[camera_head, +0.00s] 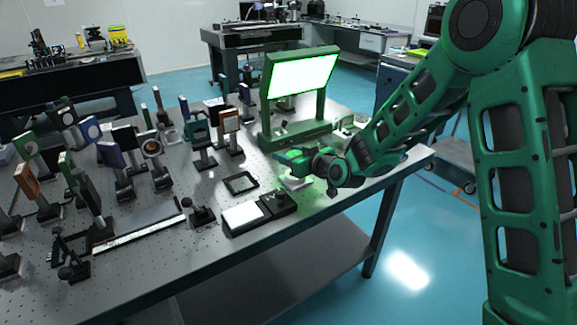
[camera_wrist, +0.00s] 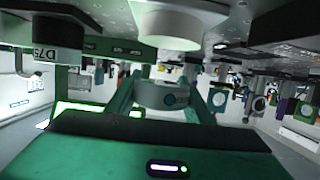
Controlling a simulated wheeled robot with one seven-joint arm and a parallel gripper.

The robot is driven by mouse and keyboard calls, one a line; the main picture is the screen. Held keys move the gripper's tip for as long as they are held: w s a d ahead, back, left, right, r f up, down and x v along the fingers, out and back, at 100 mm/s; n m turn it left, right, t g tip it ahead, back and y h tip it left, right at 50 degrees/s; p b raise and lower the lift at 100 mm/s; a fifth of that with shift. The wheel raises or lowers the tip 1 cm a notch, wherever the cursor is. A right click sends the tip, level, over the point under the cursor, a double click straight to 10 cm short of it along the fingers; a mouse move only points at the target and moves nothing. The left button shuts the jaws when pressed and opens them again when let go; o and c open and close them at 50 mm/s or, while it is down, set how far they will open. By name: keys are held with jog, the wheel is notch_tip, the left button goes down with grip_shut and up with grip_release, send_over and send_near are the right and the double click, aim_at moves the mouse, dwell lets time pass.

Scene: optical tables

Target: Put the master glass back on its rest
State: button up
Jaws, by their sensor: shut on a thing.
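My gripper (camera_head: 285,158) is over the right part of the perforated table. In the wrist view, where the tabletop shows at the top, its two green fingers (camera_wrist: 162,95) are shut on a short grey disc (camera_wrist: 155,96) with a dark round mark, which I take to be the master glass. A pale round block (camera_wrist: 172,24), perhaps the rest, stands on the table, apart from the disc in this view. In the head view a whitish piece (camera_head: 297,183) shows just below my gripper. The held glass cannot be made out there.
A green-framed lit panel (camera_head: 302,73) stands behind my gripper. A dark block marked D75 (camera_wrist: 55,48) is close by in the wrist view. A black square frame (camera_head: 240,184) and a box with a white pad (camera_head: 245,215) lie left of my gripper. Mounted optics crowd the table's left.

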jog(key=shift+f, duration=2)
jog(key=shift+s+f, duration=0.1)
jog(key=shift+f, duration=0.15)
jog(key=shift+s+f, duration=0.3)
jog(key=shift+f, duration=0.05)
jog(key=o, duration=1.2)
jog(key=shift+f, duration=0.1)
jog(key=shift+o, duration=0.2)
jog(key=shift+w+r, duration=0.2)
jog(key=shift+r, duration=0.2)
jog(key=v, duration=1.2)
jog(key=shift+w+r, duration=0.15)
jog(key=shift+r, duration=0.2)
